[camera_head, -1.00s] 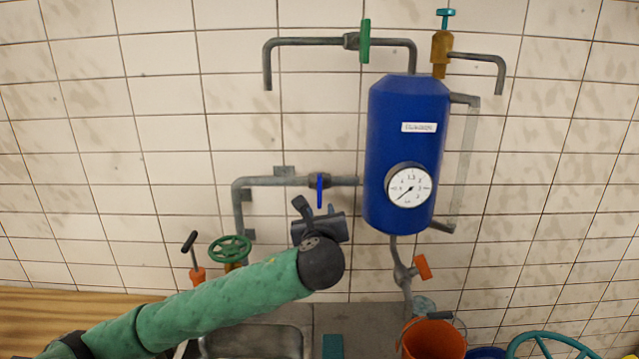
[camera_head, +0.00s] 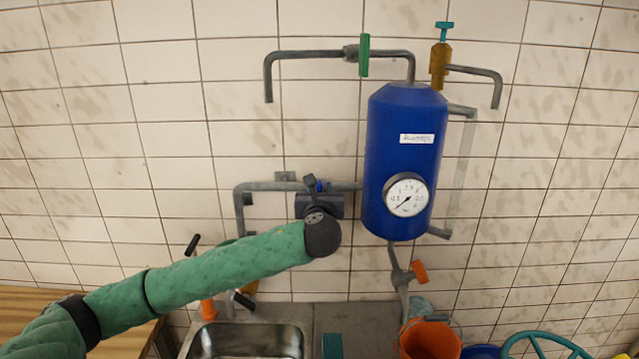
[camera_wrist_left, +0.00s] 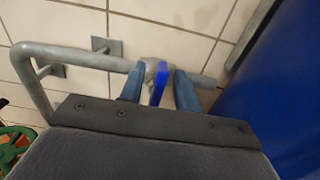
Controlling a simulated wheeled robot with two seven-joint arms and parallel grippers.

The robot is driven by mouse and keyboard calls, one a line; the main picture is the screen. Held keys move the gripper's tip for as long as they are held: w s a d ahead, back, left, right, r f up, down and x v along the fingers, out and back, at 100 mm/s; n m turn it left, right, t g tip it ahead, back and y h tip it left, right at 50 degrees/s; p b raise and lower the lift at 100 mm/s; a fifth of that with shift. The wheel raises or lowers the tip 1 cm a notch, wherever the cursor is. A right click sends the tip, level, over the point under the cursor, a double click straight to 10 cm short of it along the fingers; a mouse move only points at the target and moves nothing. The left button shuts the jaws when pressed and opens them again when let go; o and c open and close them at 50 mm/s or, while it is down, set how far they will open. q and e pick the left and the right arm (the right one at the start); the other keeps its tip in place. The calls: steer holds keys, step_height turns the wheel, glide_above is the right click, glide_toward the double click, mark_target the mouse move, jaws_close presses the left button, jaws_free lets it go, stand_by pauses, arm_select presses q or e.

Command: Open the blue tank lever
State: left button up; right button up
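The blue tank (camera_head: 402,150) hangs on the tiled wall, with a grey pipe (camera_head: 262,186) leaving its left side. The blue lever sits on this pipe; only a small blue part (camera_head: 320,185) shows in the head view, as my left gripper hides the rest. In the left wrist view the blue lever (camera_wrist_left: 160,84) hangs down from the grey pipe. My left gripper (camera_wrist_left: 158,88) is open, with one finger on each side of the lever and small gaps showing. In the head view the left gripper (camera_head: 317,186) is in front of the pipe. My right gripper is not in view.
A gauge (camera_head: 406,195) is on the tank front. Above are a green-handled valve (camera_head: 364,55) and a brass valve (camera_head: 439,63). An orange-handled valve (camera_head: 419,272) is below. A sink (camera_head: 247,340) and orange bucket (camera_head: 430,340) stand under the tank.

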arm_select(q)
steer(key=shift+w, duration=0.3)
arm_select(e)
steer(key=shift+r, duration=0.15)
arm_select(q)
jaws_close()
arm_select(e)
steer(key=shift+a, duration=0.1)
arm_select(q)
steer(key=shift+f, duration=0.1)
